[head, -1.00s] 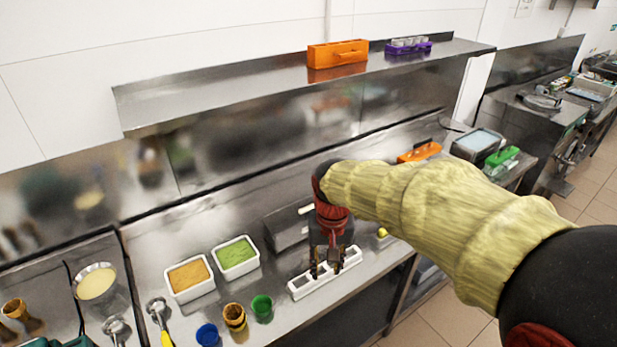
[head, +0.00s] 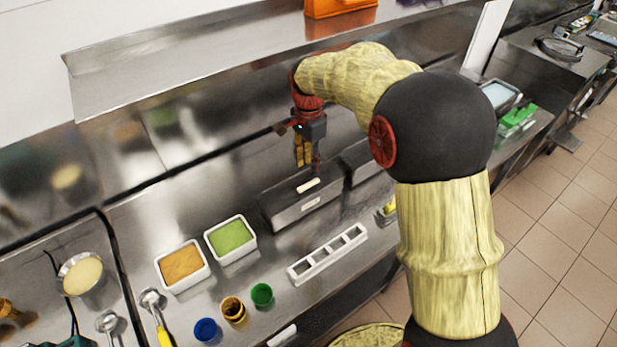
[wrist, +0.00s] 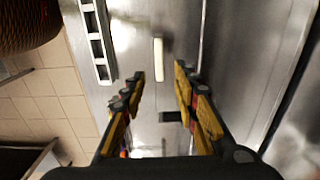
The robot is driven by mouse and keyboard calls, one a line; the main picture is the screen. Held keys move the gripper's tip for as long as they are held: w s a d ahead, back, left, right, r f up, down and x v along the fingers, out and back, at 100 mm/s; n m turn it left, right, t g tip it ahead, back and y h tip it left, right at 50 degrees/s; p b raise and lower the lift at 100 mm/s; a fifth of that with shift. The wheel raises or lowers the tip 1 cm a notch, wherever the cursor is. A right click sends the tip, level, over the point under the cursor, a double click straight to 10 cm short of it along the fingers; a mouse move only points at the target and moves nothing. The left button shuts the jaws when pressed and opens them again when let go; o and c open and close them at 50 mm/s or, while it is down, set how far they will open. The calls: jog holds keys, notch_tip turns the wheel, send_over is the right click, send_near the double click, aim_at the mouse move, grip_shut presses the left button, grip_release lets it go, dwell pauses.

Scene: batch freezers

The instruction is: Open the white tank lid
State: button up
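A steel tank with a flat metal lid (head: 287,193) is set in the counter, and a white bar handle (head: 308,185) lies on the lid. The lid looks shut. In the wrist view the white handle (wrist: 158,58) shows upright, just beyond the gap between my fingertips. My gripper (head: 309,166) hangs above and behind the handle in the head view, fingers pointing down. In the wrist view my gripper (wrist: 160,72) is open, with nothing between its fingers. It looks apart from the handle.
A white slotted holder (head: 327,255) lies in front of the tank. Tubs of orange (head: 182,268) and green (head: 230,237) food stand to its left, with blue, brown and green cups in front. A steel shelf (head: 200,60) overhangs the back. Another steel unit (head: 366,163) is to the right.

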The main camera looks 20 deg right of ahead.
aim_at(308, 184)
notch_tip(308, 184, down, 8)
jog(key=shift+r+b, duration=0.2)
jog(key=shift+b, duration=0.1)
jog(key=shift+c, duration=0.2)
jog(key=c, duration=0.7)
grip_shut()
